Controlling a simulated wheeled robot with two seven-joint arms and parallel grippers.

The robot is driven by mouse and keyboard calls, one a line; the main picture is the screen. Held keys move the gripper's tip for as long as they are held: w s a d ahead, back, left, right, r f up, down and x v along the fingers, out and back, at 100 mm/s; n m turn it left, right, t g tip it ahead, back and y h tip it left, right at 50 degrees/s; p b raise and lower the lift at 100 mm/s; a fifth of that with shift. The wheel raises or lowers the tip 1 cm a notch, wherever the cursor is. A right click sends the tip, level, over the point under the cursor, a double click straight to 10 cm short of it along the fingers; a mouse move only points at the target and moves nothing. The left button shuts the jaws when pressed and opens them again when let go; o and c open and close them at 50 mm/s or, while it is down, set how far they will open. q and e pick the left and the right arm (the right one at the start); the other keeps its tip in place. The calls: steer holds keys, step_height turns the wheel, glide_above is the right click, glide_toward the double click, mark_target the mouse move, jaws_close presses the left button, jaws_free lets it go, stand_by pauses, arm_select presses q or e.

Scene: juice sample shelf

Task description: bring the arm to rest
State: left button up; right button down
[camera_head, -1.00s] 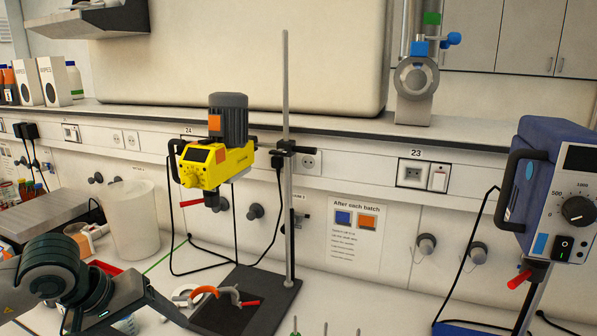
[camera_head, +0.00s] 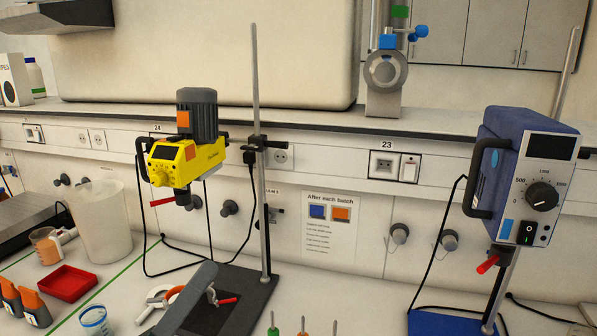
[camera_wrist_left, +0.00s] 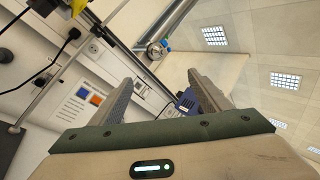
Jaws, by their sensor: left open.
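My left gripper (camera_head: 190,298) shows in the head view only as a grey finger-like piece rising from the bottom edge, in front of the yellow stirrer's dark base plate. Most of my left arm is out of that view. In the left wrist view my left gripper (camera_wrist_left: 160,76) has its two ribbed grey fingers spread apart. Nothing is between them, and the wall, the bench ledge and the ceiling lights show beyond. Whether the finger touches the base plate cannot be told. My right gripper is not in view.
The yellow stirrer (camera_head: 185,165) hangs on a tall rod at centre left. A blue stirrer (camera_head: 520,185) stands at right, its switch showing green. A white bucket (camera_head: 102,220), a red tray (camera_head: 68,284) and a blue-rimmed cup (camera_head: 94,320) stand left.

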arm_select(q)
steer(key=w+a+f+n+y, duration=0.3)
steer(key=a+f+n+y, duration=0.5)
steer(key=f+n+y, duration=0.65)
steer(key=s+a+f+n+g+y, duration=0.25)
steer(key=s+f+n+g, duration=0.25)
steer(key=f+n, duration=0.6)
steer(key=s+d+f+n+g+h, duration=0.3)
steer(key=s+f+n+g, duration=0.55)
steer(key=s+f, duration=1.25)
steer(key=s+f+m+g+b, duration=0.1)
steer(key=s+f+m+g, duration=0.1)
steer(key=f, duration=1.2)
steer(key=s+f+m+g, duration=0.1)
steer(key=f+g, duration=0.1)
steer(key=f, duration=1.2)
steer(key=s+a+f+b, duration=0.1)
steer(key=s+a+f, duration=0.2)
steer(key=s+f, duration=1.5)
steer(key=shift+f+g+y, duration=0.15)
steer(key=shift+g+y, duration=0.15)
steer(key=shift+g, duration=0.15)
